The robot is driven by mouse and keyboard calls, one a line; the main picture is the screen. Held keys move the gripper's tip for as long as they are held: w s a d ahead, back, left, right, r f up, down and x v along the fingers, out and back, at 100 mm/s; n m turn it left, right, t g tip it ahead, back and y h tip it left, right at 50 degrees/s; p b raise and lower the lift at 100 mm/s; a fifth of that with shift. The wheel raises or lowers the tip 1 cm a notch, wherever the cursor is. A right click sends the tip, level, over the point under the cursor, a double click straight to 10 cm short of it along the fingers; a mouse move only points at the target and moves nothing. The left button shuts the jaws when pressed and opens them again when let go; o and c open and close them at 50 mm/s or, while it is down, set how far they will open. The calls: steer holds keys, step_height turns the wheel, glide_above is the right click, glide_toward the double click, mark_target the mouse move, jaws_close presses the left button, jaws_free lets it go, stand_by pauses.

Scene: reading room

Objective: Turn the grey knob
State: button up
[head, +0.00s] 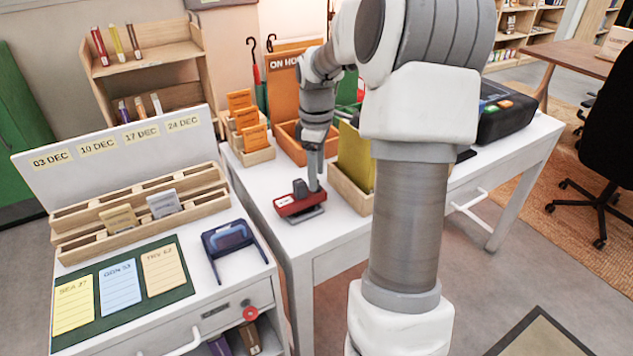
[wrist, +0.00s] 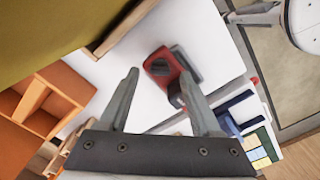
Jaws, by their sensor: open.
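A small red device (head: 292,206) stands on the white desk, near its front left corner. It also shows in the wrist view (wrist: 172,57), between and beyond my fingertips. A dark grey round knob (wrist: 158,67) sits on it. In the head view a dark upright part, seemingly the knob (head: 300,188), stands on its top. My gripper (head: 315,187) points down just right of this part. I cannot tell whether a finger touches the device.
A wooden box with an olive-yellow file (head: 356,160) stands close on the right of my gripper. Orange trays (head: 290,140) stand behind. A white cabinet (head: 225,285) with card racks and a blue stand (head: 228,238) is at left. The desk in front of the device is clear.

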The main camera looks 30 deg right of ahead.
steer(key=shift+f, duration=0.7)
jaws_close()
